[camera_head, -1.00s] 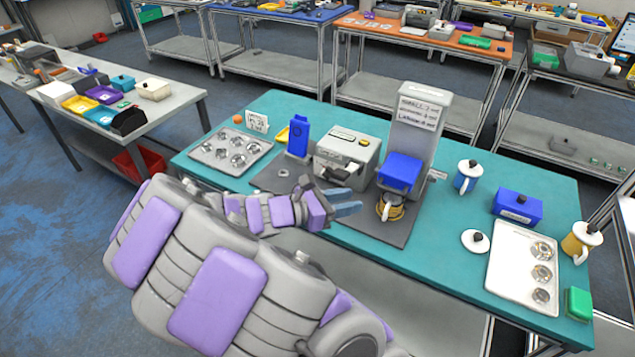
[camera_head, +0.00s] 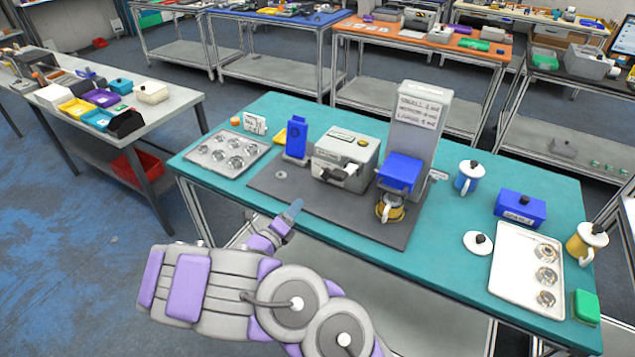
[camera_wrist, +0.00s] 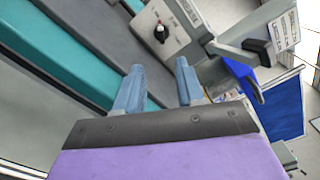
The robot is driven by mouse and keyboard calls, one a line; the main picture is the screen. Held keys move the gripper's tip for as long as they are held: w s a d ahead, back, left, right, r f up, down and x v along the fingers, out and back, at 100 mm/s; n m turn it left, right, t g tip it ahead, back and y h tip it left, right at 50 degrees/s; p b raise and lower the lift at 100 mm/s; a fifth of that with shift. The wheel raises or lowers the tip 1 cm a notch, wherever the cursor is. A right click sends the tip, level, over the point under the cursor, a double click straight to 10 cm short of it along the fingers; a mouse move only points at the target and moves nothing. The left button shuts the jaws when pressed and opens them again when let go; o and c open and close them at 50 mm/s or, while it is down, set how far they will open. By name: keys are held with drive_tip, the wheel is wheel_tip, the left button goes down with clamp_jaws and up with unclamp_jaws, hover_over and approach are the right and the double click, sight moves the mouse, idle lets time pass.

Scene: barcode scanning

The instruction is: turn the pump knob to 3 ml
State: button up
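A round black knob (camera_wrist: 161,33) with a white mark shows in the wrist view on the front of a grey machine. Printed marks beside it are too small to read. In the head view the grey machine (camera_head: 362,148) stands on a dark mat on the teal table; the knob is too small to make out there. My gripper (camera_head: 291,212) is at the table's front edge, in front of the machine and apart from it. In the wrist view its two blue fingers (camera_wrist: 158,84) are parted and empty, with the knob beyond them.
A grey tower (camera_head: 420,115) with a printed label and a blue block (camera_head: 400,172) stands right of the machine, a yellow mug (camera_head: 390,208) under the block. A blue upright object (camera_head: 297,137) stands left.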

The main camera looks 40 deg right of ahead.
sight(322, 177)
drive_tip(key=b+x, duration=0.3)
drive_tip(key=x, duration=1.2)
drive_tip(key=shift+s+d+f+b, duration=0.1)
drive_tip(key=shift+d+b, duration=0.05)
drive_tip(key=shift+b, duration=0.15)
drive_tip(key=shift+c, duration=0.5)
clamp_jaws()
